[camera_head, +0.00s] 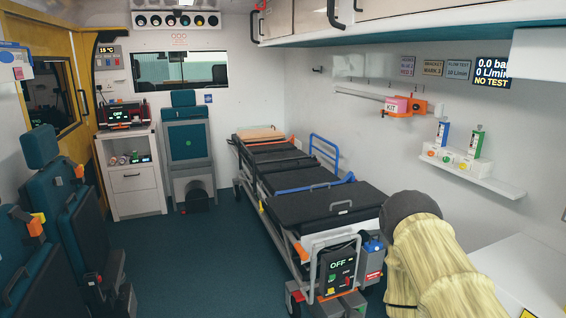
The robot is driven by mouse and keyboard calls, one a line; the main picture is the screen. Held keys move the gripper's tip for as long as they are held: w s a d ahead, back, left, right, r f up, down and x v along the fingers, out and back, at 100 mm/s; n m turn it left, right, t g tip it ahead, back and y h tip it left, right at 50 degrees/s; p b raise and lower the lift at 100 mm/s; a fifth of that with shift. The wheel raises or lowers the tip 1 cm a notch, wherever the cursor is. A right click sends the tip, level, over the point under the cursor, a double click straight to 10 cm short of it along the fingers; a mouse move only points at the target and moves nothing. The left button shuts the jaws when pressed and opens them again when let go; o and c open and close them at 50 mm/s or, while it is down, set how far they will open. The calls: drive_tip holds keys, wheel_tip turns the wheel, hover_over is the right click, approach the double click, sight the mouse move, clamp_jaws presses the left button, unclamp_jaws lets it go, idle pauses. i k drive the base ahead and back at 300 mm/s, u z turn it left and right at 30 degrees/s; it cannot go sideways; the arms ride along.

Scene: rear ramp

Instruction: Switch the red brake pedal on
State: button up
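The stretcher (316,207) stands right of the middle, with its near end facing me. A dark panel (338,266) on that end reads OFF in green letters, with small red and green parts below the letters. I cannot tell which red part is the brake pedal. My arm, in a pale yellow cover, fills the lower right and hides part of the area beside the stretcher. My gripper is not visible.
Dark teal seats (68,215) line the left side. A white cabinet (136,185) and a teal seat (188,150) stand at the back. The dark floor (190,260) left of the stretcher is clear.

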sight(299, 298)
drive_tip(key=u, duration=0.6)
drive_tip(key=k, duration=0.65)
drive_tip(key=u, duration=0.25)
drive_tip(key=i, duration=1.85)
drive_tip(key=z, duration=0.85)
